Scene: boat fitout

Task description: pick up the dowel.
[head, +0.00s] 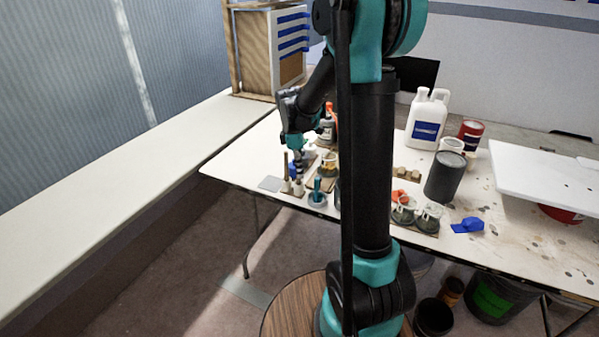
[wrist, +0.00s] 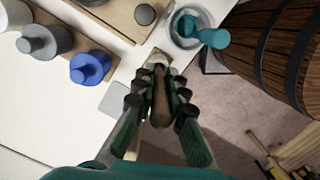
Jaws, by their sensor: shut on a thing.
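The dowel (wrist: 161,100) is a brown wooden rod in the middle of the wrist view. My gripper (wrist: 160,98) is shut on it, with dark finger pads on both sides. The fingers hide part of its sides. In the head view my gripper (head: 297,158) is low over the near left part of the work table, among small items. A thin tan upright piece (head: 286,168) shows there beside it. I cannot tell whether that is the held dowel.
A teal piece (wrist: 213,37) stands in a grey dish close to the right of my fingers. Blue (wrist: 90,67) and grey (wrist: 44,42) knobbed pieces stand to the left. A hooped wooden barrel (wrist: 265,50) is beyond the table edge. A white jug (head: 427,118) stands farther back.

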